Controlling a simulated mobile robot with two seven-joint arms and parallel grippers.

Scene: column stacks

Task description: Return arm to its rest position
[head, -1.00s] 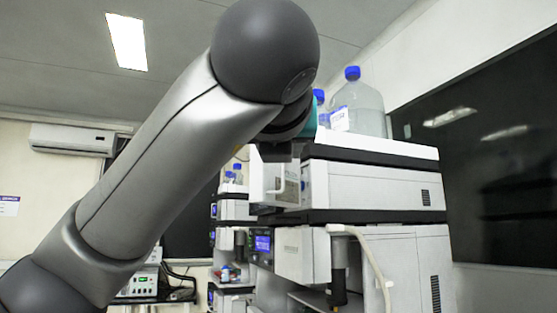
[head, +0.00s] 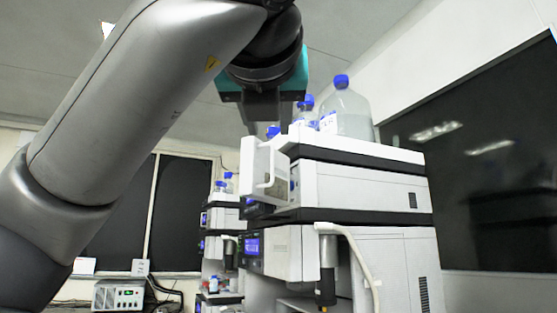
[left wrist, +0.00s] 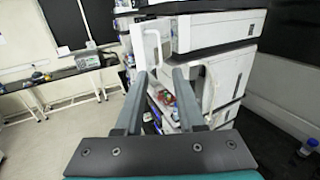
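My left arm (head: 140,95) comes in from the left and rises across the upper left of the head view. My left gripper (head: 254,122) hangs from its end at the top middle, fingers downward in the picture, in front of the column stack (head: 362,188). In the left wrist view the two grey fingers of the left gripper (left wrist: 159,76) stand apart with nothing between them. The stack shows beyond them, and no contact is visible. My right gripper is in neither view.
A white open door or panel with a handle (head: 266,172) juts from the stack near my left gripper. Blue-capped bottles (head: 350,112) stand on top. A dark panel (head: 485,165) covers the right wall. A bench (left wrist: 75,72) and open floor (left wrist: 60,140) lie left.

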